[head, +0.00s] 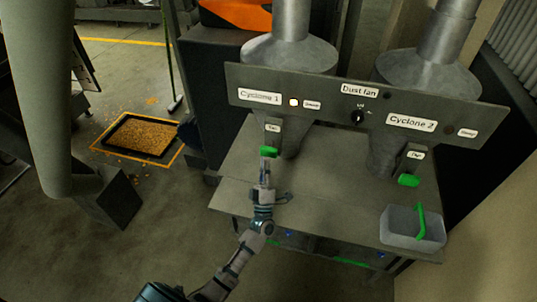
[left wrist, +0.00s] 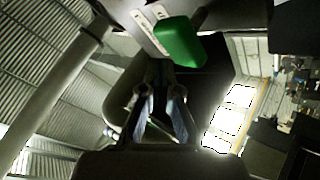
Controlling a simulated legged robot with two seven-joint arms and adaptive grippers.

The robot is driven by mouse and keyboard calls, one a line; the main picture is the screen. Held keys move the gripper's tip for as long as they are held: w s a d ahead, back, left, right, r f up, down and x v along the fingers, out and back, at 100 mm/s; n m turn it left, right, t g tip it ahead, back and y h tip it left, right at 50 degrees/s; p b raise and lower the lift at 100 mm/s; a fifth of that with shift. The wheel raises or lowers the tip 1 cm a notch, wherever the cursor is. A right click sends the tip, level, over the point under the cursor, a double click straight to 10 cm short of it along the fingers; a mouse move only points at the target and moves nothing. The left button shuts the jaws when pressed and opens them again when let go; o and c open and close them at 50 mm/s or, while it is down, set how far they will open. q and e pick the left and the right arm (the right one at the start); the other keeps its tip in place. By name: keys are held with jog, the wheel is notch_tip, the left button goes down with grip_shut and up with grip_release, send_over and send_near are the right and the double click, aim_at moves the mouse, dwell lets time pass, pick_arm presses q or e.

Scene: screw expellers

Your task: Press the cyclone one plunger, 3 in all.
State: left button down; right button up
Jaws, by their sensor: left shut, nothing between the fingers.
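The Cyclone 1 label (head: 260,96) is at the left of the grey panel. Below it hangs a small labelled tag (head: 273,128) with the green cyclone one plunger (head: 268,151) at its lower end. My left gripper (head: 265,170) is shut and empty, just below the plunger in the head view. In the left wrist view the green plunger (left wrist: 180,42) is just beyond and slightly right of the fingertips (left wrist: 160,75). I cannot tell whether they touch. My right gripper is not in view.
A lamp (head: 294,102) beside the Cyclone 1 label is lit white. To the right are the dust fan knob (head: 358,117), the Cyclone 2 label (head: 411,123) and its green plunger (head: 408,181). A grey bin with a green handle (head: 420,222) stands on the bench (head: 325,205).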

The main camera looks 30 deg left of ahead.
aim_at(267, 154)
pick_arm(q)
jog(key=shift+w+a, duration=0.3)
jog(key=shift+w, duration=0.1)
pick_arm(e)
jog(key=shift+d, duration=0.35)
pick_arm(q)
jog(key=shift+w, duration=0.2)
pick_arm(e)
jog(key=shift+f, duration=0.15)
pick_arm(q)
jog(key=shift+w+a+r+b, duration=0.1)
jog(key=shift+w+a+b, duration=0.15)
jog(key=shift+w+b, duration=0.5)
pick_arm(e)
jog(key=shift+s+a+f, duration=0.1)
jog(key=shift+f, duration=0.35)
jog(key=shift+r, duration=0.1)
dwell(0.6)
pick_arm(q)
jog(key=shift+s+d+p, duration=0.25)
jog(key=shift+s+p, duration=0.2)
jog(key=shift+s, duration=0.25)
jog(key=shift+s+d+p, duration=0.2)
jog(key=shift+s+p, duration=0.2)
jog(key=shift+s, duration=0.3)
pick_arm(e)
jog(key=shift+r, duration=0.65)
